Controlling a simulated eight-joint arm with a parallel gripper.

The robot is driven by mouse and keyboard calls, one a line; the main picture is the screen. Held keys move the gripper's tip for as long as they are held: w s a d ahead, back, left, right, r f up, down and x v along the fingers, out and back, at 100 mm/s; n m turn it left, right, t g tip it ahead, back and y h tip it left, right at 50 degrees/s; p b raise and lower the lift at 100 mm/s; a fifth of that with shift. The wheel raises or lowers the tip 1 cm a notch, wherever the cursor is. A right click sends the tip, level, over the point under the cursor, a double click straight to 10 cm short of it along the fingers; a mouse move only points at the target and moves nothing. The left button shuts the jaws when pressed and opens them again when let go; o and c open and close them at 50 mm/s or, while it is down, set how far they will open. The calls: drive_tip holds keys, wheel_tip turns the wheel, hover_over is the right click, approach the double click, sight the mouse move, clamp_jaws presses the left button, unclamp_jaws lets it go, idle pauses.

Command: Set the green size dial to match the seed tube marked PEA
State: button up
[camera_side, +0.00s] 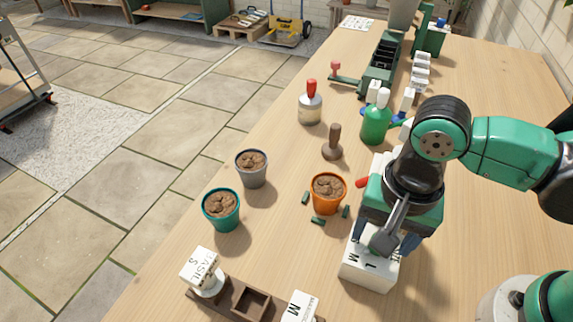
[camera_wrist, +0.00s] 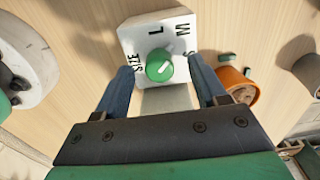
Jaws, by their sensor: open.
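The white size box (camera_side: 365,272) stands on the bench under my gripper (camera_side: 384,243). In the wrist view the box (camera_wrist: 132,38) carries the letters L, M, S and the word SIZE around the green dial (camera_wrist: 158,65). A white mark on the dial slants toward the upper right; which letter it points at is hard to tell. My gripper (camera_wrist: 161,85) is open, its fingers on either side of the dial and apart from it. A tag reading BASIL S (camera_side: 201,267) stands at the rack; another tag (camera_side: 299,307) shows M, its name unreadable. I cannot make out PEA.
The brown rack (camera_side: 229,294) is at the near edge. An orange pot (camera_side: 326,200) with green pieces around it stands just left of my gripper. Grey (camera_side: 252,170) and teal (camera_side: 221,211) pots, a tamper (camera_side: 332,146) and bottles stand farther left and back.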

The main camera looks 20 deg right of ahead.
drive_tip(key=shift+f, duration=0.25)
clamp_jaws()
drive_tip(key=shift+n, duration=0.3)
drive_tip(key=n, duration=0.4)
drive_tip(key=shift+s+n, duration=0.1)
drive_tip(key=shift+n, duration=2.1)
